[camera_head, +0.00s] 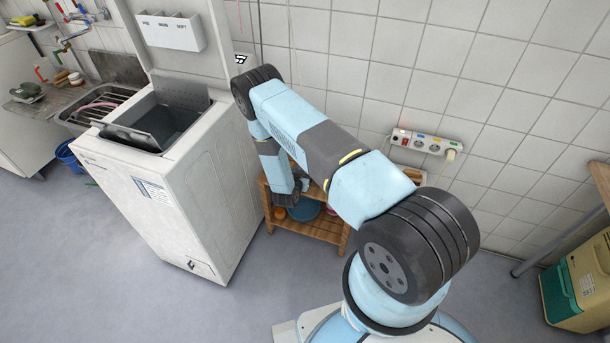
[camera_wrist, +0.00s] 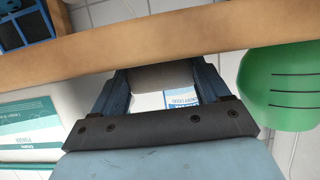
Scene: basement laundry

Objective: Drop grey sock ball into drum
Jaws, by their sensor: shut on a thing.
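The grey sock ball (camera_wrist: 163,77) shows in the wrist view as a plain grey shape between the fingertips. My gripper (camera_wrist: 163,84) is shut on it, with one finger on each side. Part of the ball is hidden behind a wooden edge. In the head view my gripper is low beside the wooden shelf, and the ball cannot be made out there. The drum (camera_head: 158,118) is the dark opening in the top of the white washing machine (camera_head: 165,195), with its flaps open. It lies to the left of my gripper, apart from it.
A wooden shelf (camera_head: 318,229) stands right of the machine; a wooden edge (camera_wrist: 150,45) crosses close ahead in the wrist view. A green rounded thing (camera_wrist: 282,88) is at its right. A power strip (camera_head: 428,143) is on the tiled wall. A sink (camera_head: 105,97) is at left. The floor in front is clear.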

